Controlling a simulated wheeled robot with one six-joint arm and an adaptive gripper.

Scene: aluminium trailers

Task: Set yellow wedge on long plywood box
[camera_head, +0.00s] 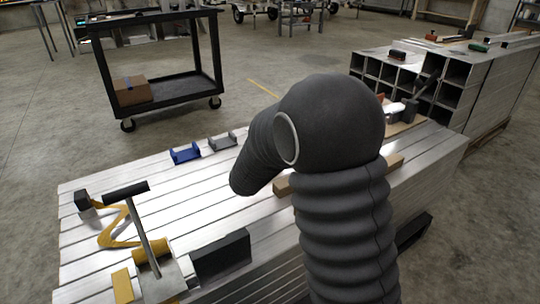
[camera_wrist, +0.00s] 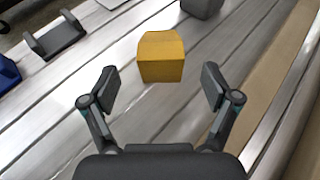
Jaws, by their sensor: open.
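The yellow wedge (camera_wrist: 161,60) sits on the ribbed aluminium surface in the wrist view, just ahead of my gripper and centred between its fingers. My gripper (camera_wrist: 160,86) is open and empty, one finger on each side, with the wedge a little beyond the fingertips. A long plywood-coloured box (camera_wrist: 268,72) runs diagonally along the right of the wrist view. In the head view the ends of this plywood box (camera_head: 283,187) show on both sides of my dark arm. My arm hides the wedge and my gripper there.
A grey bracket (camera_wrist: 55,38) and a blue bracket (camera_head: 185,153) lie left of the wedge. A dark grey object (camera_wrist: 202,7) is just beyond it.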

